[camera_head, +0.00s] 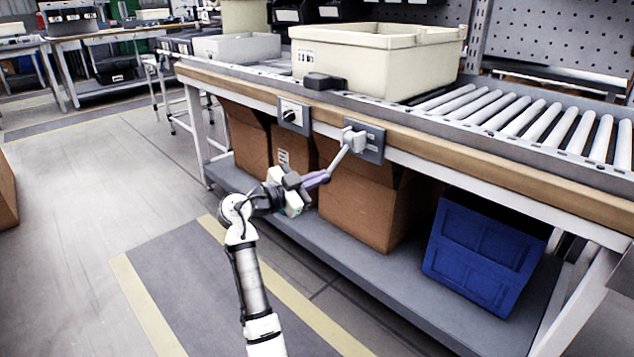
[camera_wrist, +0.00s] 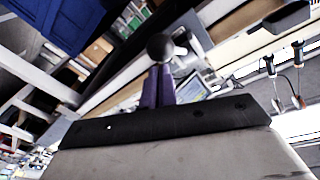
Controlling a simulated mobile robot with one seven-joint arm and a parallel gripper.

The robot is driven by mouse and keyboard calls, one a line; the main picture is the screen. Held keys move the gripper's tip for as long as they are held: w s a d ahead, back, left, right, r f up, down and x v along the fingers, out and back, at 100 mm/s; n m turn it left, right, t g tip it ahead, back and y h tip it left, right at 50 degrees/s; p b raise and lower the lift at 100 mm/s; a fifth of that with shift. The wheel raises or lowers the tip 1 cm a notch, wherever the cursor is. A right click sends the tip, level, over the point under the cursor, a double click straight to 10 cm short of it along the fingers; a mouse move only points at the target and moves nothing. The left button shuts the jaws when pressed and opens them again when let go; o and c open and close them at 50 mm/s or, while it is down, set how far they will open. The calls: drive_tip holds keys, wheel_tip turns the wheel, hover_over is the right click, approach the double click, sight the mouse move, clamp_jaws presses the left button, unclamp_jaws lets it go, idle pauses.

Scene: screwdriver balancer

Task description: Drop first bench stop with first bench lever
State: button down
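The first bench lever (camera_head: 342,154) is a pale bar on a grey plate (camera_head: 373,141) on the bench's front edge. It slopes down and left from its pivot toward my gripper (camera_head: 318,180). My gripper's purple fingers are close together at the lever's lower end and appear shut on it. In the wrist view, a black ball knob (camera_wrist: 160,46) shows at the tips of my gripper (camera_wrist: 160,72). A dark block (camera_head: 318,81), which looks like the first bench stop, stands raised at the conveyor's front rail, before the cream bin (camera_head: 375,64).
A control box with a black knob (camera_head: 291,115) is left of the lever plate. Rollers (camera_head: 530,115) lie bare right of the bin. Cardboard boxes (camera_head: 360,205) and a blue crate (camera_head: 480,250) fill the lower shelf. Floor is open at left.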

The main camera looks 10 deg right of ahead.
drive_tip(key=shift+w+d+f+g, duration=0.15)
drive_tip(key=shift+d+f, duration=0.1)
drive_tip(key=shift+f, duration=0.3)
drive_tip(key=shift+d+f+g, duration=0.15)
drive_tip(key=shift+d+f, duration=0.1)
drive_tip(key=shift+f, duration=0.3)
drive_tip(key=shift+a, duration=0.1)
drive_tip(key=r+p+v, duration=0.1)
drive_tip(key=v, duration=1.3)
drive_tip(key=shift+s+a+r+p, duration=0.2)
drive_tip(key=shift+s+r+p, duration=0.05)
drive_tip(key=shift+r+p, duration=0.15)
